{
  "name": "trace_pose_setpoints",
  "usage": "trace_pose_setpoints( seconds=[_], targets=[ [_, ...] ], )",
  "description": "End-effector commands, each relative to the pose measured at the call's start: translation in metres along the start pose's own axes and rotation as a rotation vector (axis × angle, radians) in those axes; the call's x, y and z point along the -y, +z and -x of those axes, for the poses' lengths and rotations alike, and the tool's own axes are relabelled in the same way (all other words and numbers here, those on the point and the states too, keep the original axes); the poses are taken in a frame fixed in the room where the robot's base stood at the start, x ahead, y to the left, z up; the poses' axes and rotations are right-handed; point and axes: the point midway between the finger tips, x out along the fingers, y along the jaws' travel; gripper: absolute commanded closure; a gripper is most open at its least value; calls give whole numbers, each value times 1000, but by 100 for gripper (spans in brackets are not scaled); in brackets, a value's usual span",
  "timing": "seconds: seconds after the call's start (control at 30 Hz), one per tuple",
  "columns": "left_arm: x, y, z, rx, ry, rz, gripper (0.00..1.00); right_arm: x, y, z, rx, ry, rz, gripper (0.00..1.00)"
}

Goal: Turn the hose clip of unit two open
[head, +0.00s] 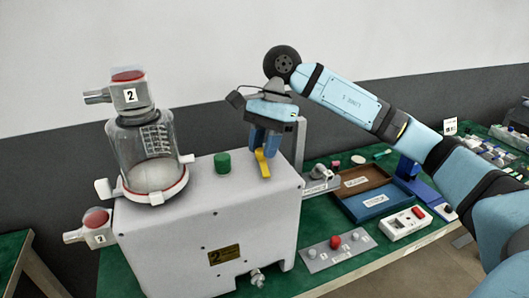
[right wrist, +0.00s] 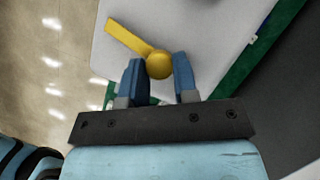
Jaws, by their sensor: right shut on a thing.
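Unit two is a white box (head: 165,235) with a yellow "2" plate on its front. A clear canister (head: 140,150) stands on its left part. A yellow lever with a round hub, seemingly the hose clip (head: 262,163), is on the right part of the box top. In the right wrist view the hub (right wrist: 159,64) sits between the fingertips and the lever arm points to the upper left. My right gripper (head: 264,146) points down and is shut on this yellow piece. My left gripper is not in view.
A green cap (head: 222,163) is on the box top, left of the gripper. A grey post (head: 300,145) rises just right of it. On the green table (head: 345,262) are a brown and blue tray (head: 338,204), a grey plate with knobs (head: 318,256) and a white switch box (head: 398,229).

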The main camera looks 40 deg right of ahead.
Motion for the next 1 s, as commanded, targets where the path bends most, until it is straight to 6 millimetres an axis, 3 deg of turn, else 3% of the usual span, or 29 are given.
trace_pose_setpoints(
  seconds=[0.4,0.97,1.0],
  targets=[
    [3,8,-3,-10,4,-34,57,2,0,0,-1,75,186,96],
    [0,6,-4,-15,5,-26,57,2,0,1,-1,87,214,96],
    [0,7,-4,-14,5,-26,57,2,0,1,-1,87,214,70]
  ],
)
